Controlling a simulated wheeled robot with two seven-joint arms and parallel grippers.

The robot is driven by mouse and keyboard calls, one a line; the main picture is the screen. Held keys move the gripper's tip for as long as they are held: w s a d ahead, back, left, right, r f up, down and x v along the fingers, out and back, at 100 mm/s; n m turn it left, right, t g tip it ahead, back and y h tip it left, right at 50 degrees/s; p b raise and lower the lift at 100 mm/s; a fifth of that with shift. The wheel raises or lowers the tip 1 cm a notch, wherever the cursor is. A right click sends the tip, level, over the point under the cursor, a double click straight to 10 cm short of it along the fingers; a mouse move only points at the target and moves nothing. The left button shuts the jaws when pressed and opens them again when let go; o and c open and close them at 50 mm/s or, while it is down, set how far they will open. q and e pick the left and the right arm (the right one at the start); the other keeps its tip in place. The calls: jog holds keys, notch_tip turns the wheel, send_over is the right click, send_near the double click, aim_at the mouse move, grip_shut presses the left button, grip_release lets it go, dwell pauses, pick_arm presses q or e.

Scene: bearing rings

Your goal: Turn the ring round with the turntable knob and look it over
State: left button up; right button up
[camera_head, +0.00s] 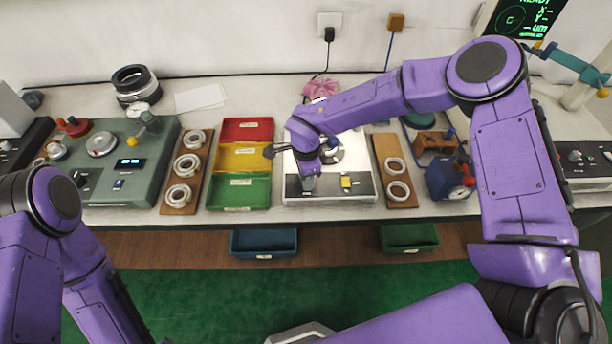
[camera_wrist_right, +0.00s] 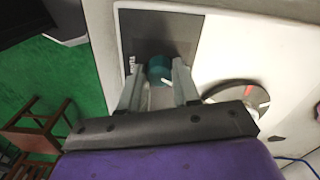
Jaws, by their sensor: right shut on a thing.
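The turntable unit (camera_head: 290,165) is a white box with a dark front panel, in the middle of the bench. My right gripper (camera_head: 308,186) reaches down over this panel. In the right wrist view, the right gripper (camera_wrist_right: 158,92) has its fingers on both sides of the teal turntable knob (camera_wrist_right: 160,69) and is shut on it. The round grey turntable (camera_wrist_right: 243,96) with a red mark shows beside the gripper, partly hidden by it. In the head view my right arm covers much of the turntable (camera_head: 334,156). I cannot make out a ring on it clearly. My left gripper is out of view.
Red, yellow and green trays (camera_head: 240,191) stand left of the unit. A wooden board with several rings (camera_head: 181,195) lies further left. Another board with two rings (camera_head: 399,191) is close on the right. A yellow block (camera_head: 347,183) sits at the panel.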

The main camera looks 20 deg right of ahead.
jog(key=o, duration=1.1)
jog(key=shift+c, duration=0.2)
jog(key=shift+r, duration=0.15)
notch_tip(320, 180, up, 10)
jog(key=b, duration=0.2)
jog(key=shift+r, duration=0.15)
